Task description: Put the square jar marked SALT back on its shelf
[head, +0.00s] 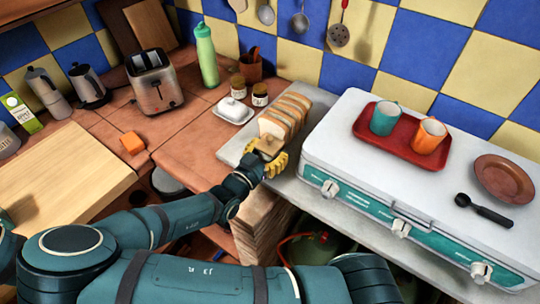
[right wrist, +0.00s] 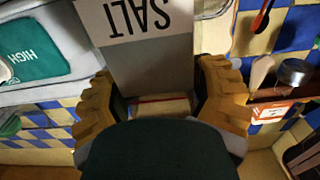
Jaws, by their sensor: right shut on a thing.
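The square jar marked SALT (right wrist: 140,50) is pale grey and white with dark letters, upside down in the right wrist view. My right gripper (head: 268,160) has yellow fingers, and in the right wrist view (right wrist: 162,110) they lie on both sides of the jar, shut on it. In the head view the gripper is over the counter by the sliced bread, and only a tan top between the fingers shows; the jar's body is hidden there. I cannot pick out the jar's shelf. My left gripper is not in view.
A sliced loaf (head: 286,115) stands just beyond the gripper. A white butter dish (head: 233,111) and small jars (head: 238,86) are behind it to the left. The white stove (head: 330,140) with a red tray (head: 395,150) is to the right. A cutting board (head: 60,180) lies left.

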